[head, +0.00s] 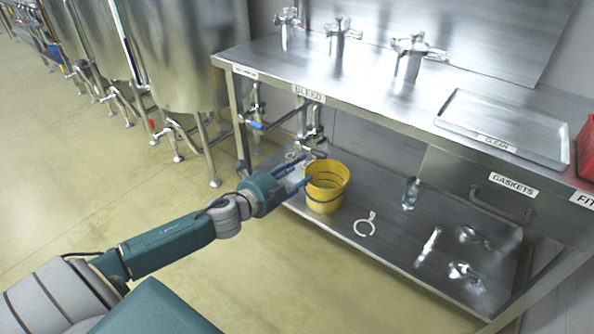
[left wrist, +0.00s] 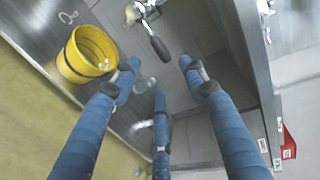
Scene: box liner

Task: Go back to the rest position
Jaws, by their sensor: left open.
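My left gripper (head: 294,176) reaches in from the left in the head view, close to the left side of a yellow bucket (head: 326,190) on the lower shelf of the steel bench. In the left wrist view its blue fingers (left wrist: 158,80) are spread apart with nothing held between them. The yellow bucket (left wrist: 74,62) lies to the left of the fingers there, apart from them. My right gripper shows in neither view.
The steel bench has a top (head: 372,92) with several valves and a tray (head: 500,128). Its lower shelf (head: 335,228) holds a white clamp ring (head: 366,224), a small bottle (head: 411,192) and shiny metal parts. Steel tanks (head: 175,50) stand behind left. The floor (head: 80,180) at left is clear.

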